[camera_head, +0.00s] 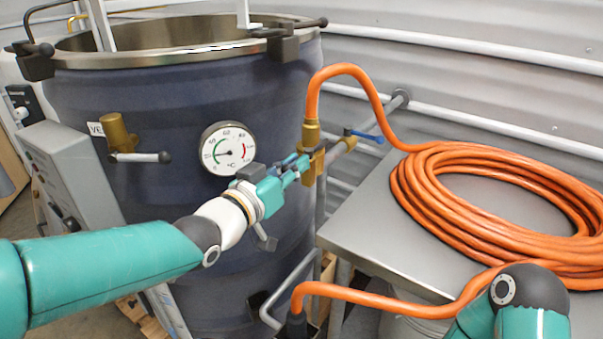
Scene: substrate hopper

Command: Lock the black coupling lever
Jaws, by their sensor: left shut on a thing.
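My left gripper (298,166) reaches in from the left and is shut at the brass coupling (311,135), on the right side of the dark vessel. The coupling joins the orange hose (318,88) to the vessel's outlet. The black coupling lever cannot be made out clearly. The fingers cover the spot where they grip, and what is between them appears to be this lever. Part of my right arm shows at the bottom right, but its gripper is not in view.
A blue-handled valve (363,135) sits behind the coupling. The coiled hose lies on a grey metal table (372,225), and its lower run crosses in front.

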